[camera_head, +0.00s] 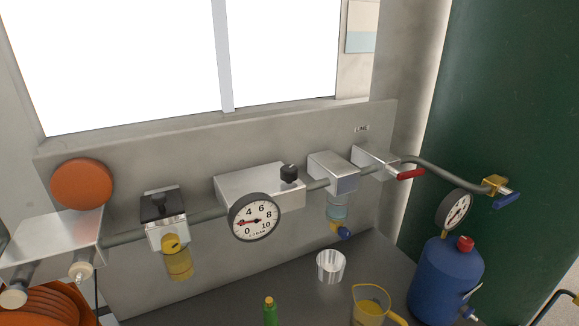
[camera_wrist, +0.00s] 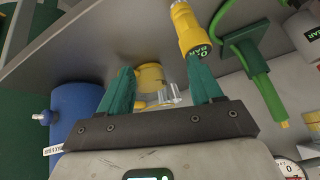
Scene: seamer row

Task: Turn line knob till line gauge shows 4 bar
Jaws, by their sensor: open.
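The line gauge (camera_head: 254,217) is a round white dial with a dark rim, marked 0 to 10. Its red needle points left, at about the 2; the exact reading is too small to tell. A black knob (camera_head: 289,173) stands on the pale regulator block (camera_head: 240,184) just above and right of the gauge. My gripper (camera_wrist: 160,88) shows only in the wrist view, its two green fingers spread apart with nothing held between them. The knob is not recognisable in the wrist view.
A pipe carries a filter with a yellow bowl (camera_head: 178,262), another block (camera_head: 334,172) and a red-handled valve (camera_head: 410,174). A blue tank (camera_head: 448,280) with its own gauge (camera_head: 456,211), a metal cup (camera_head: 330,266), a yellow jug (camera_head: 370,306) and a green bottle (camera_head: 270,312) stand below.

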